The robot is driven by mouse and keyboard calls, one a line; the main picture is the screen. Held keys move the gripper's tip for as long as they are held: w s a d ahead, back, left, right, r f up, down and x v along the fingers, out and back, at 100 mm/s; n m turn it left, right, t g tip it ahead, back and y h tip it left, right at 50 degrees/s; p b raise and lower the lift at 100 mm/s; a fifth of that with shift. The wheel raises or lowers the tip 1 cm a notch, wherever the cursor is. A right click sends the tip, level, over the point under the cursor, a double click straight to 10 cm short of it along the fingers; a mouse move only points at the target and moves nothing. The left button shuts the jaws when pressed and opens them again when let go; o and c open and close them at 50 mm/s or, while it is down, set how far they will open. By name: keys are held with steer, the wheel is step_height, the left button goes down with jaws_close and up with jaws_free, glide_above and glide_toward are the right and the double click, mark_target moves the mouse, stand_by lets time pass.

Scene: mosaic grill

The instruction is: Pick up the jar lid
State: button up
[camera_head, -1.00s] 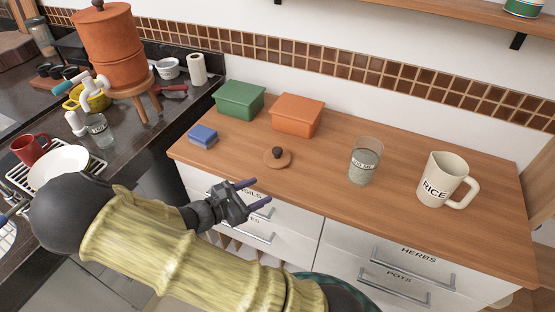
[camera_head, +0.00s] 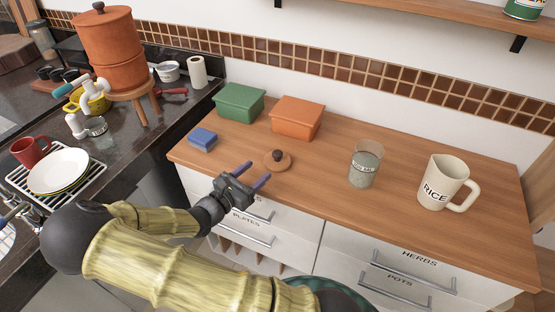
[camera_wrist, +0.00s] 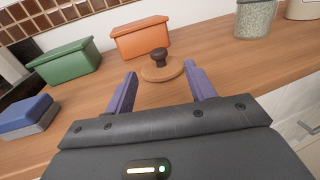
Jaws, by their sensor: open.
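The jar lid (camera_head: 278,159) is a round wooden disc with a dark knob, lying flat on the wooden counter near its front edge. It also shows in the wrist view (camera_wrist: 161,68), ahead of my gripper and between the lines of its two fingers. My gripper (camera_head: 253,175) is open and empty, its purple fingertips just short of the lid and apart from it. In the wrist view the fingers (camera_wrist: 158,80) are spread wide. A glass jar (camera_head: 365,165) with a label and pale contents stands open on the counter to the right of the lid.
A green box (camera_head: 239,103) and an orange box (camera_head: 297,118) stand behind the lid. A blue-grey sponge-like block (camera_head: 202,139) lies to its left. A cream RICE pitcher (camera_head: 440,183) stands at the right. The counter between lid and jar is clear.

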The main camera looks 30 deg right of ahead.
mark_target(274, 156)
steer(key=x, duration=0.6)
steer(key=shift+d, duration=0.1)
steer(key=shift+w+d, duration=0.1)
steer(key=shift+w+d, duration=0.1)
steer(key=shift+d, duration=0.15)
steer(key=x, duration=0.2)
steer(key=p+x, duration=0.1)
steer(key=x, duration=0.1)
steer(key=shift+w+d+f, duration=0.1)
steer(key=shift+w+d, duration=0.05)
steer(key=shift+w, duration=0.15)
steer(key=shift+c, duration=0.4)
steer(key=c, duration=1)
